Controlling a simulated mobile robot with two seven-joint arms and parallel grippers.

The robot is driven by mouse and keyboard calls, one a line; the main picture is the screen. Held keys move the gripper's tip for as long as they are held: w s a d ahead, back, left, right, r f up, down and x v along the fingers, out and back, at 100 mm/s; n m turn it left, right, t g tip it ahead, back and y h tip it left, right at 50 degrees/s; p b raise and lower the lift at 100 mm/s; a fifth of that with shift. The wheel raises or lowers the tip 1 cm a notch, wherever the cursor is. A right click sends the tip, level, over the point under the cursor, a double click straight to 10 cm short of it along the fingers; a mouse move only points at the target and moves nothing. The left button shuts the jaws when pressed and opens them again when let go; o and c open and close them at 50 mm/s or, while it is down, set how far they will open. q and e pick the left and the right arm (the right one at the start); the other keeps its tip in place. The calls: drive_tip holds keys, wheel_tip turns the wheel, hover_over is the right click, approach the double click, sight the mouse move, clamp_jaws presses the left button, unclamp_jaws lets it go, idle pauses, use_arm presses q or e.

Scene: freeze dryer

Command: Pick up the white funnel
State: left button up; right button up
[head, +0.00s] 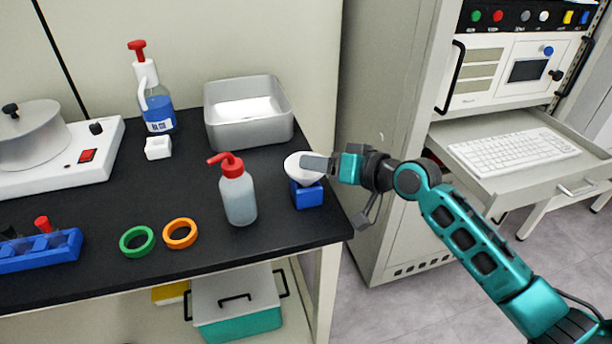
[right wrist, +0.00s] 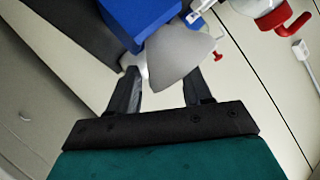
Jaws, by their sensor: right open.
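The white funnel (head: 296,172) sits in a small blue holder (head: 307,197) near the right end of the black table. My right gripper (head: 308,164) reaches in from the right, its fingers at the funnel's rim and covering part of it in the head view. In the right wrist view, the funnel (right wrist: 181,62) shows as a pale cone between the two spread fingers of the gripper (right wrist: 163,80), with the blue holder (right wrist: 143,18) beyond it. The right gripper is open. I cannot tell whether a finger touches the funnel. My left gripper is not in view.
A red-capped wash bottle (head: 238,195) stands just left of the funnel. A grey metal tub (head: 248,132) is behind it. Green (head: 137,241) and orange (head: 180,233) rings lie toward the front. A tall cabinet (head: 385,130) stands right of the table.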

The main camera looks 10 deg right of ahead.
drive_tip(key=shift+x, duration=0.8)
drive_tip(key=shift+c, duration=0.3)
clamp_jaws()
